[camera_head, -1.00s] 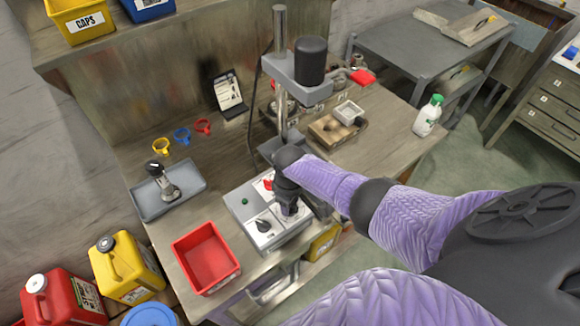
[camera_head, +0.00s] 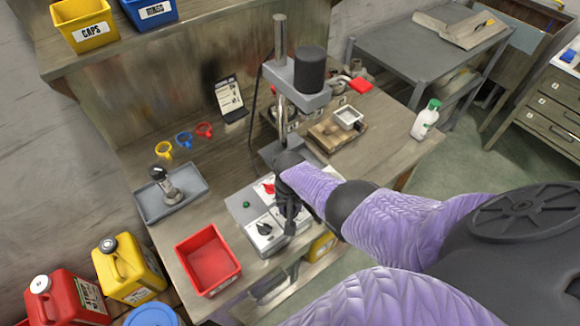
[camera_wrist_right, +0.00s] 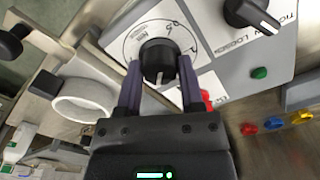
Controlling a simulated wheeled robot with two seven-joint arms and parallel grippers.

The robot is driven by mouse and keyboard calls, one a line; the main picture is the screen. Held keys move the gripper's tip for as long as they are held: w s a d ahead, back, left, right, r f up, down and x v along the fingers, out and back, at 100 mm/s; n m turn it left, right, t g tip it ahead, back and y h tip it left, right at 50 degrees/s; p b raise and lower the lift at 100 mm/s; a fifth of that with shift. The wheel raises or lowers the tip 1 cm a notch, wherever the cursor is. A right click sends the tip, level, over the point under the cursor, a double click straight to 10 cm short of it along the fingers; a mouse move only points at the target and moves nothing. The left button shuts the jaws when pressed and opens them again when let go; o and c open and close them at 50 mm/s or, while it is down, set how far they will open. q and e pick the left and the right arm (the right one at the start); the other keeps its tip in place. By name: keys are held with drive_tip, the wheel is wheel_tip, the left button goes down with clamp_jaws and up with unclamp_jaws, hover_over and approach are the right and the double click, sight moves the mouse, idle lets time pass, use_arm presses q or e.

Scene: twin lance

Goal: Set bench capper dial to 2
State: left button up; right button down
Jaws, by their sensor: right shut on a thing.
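The control box (camera_head: 240,207) of the bench machine is grey with white dial plates. My right gripper (camera_head: 290,226) is over its right-hand dial and hides that dial in the head view. In the right wrist view my right gripper (camera_wrist_right: 160,78) has its two fingers on either side of a round black dial knob (camera_wrist_right: 158,53), shut on it. The knob's white pointer line aims down toward the gripper's palm. The marks around it are partly readable; a 2 seems to stand above right. A second black knob (camera_wrist_right: 252,14) sits beside it. My left gripper is not in view.
A red bin (camera_head: 208,262) stands left of the box. A grey tray (camera_head: 170,192) with a small tool lies behind it. A post with a dark motor (camera_head: 310,68) rises behind my right wrist. A green-capped bottle (camera_head: 426,119) stands at the bench's right end.

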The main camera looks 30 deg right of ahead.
drive_tip(key=shift+r+m, duration=0.1)
drive_tip(key=shift+m, duration=0.8)
drive_tip(key=shift+c, duration=1.1)
unclamp_jaws()
wheel_tip(320, 180, up, 10)
drive_tip(key=p, duration=0.8)
